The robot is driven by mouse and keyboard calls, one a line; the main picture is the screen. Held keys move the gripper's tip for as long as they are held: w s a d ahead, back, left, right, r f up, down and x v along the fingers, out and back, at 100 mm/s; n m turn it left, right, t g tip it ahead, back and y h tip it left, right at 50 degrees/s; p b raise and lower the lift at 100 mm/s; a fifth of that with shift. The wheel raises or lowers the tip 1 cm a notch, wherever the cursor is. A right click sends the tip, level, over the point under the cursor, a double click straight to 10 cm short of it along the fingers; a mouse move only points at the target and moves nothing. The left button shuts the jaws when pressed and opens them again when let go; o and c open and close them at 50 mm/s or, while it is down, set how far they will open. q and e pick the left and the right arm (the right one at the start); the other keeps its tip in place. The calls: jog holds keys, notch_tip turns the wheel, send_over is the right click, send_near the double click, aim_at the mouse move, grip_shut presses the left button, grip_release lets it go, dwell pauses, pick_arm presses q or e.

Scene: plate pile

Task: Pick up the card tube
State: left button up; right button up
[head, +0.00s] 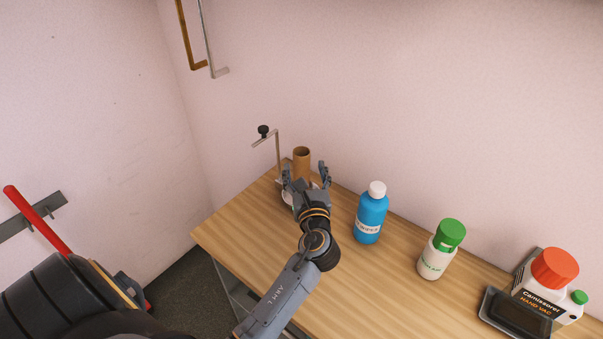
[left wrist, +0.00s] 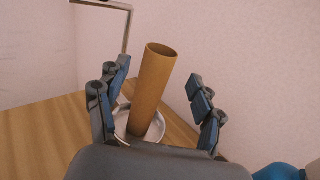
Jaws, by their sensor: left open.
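The card tube (head: 301,158) is a brown, hollow cylinder near the far left corner of the wooden table. In the left wrist view the card tube (left wrist: 154,88) rises from a light round dish (left wrist: 122,126) and looks slightly tilted. My left gripper (head: 306,172) is open in front of the tube. In the left wrist view its fingers (left wrist: 158,98) are on either side of the tube, with a visible gap on the right. The tube's lower end is partly hidden by the gripper. My right gripper is not in view.
A metal stand with a black knob (head: 263,130) rises close behind the tube on the left. To the right on the table (head: 212,232) are a blue bottle (head: 371,215), a green-capped bottle (head: 435,258), a dark device (head: 513,315) and an orange-lidded container (head: 545,295). The wall is close behind.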

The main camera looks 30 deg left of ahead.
aim_at(302, 164)
pick_arm(q)
jog(key=shift+w+a, duration=0.25)
jog(key=shift+w, duration=0.05)
jog(key=shift+p+x, duration=0.4)
jog(key=shift+x, duration=0.5)
jog(key=x, duration=0.3)
jog(key=shift+a+f+p, duration=0.15)
jog(key=shift+f+p, duration=0.1)
jog(key=shift+p, duration=0.05)
jog(key=shift+w, duration=0.1)
jog(key=c, duration=0.9)
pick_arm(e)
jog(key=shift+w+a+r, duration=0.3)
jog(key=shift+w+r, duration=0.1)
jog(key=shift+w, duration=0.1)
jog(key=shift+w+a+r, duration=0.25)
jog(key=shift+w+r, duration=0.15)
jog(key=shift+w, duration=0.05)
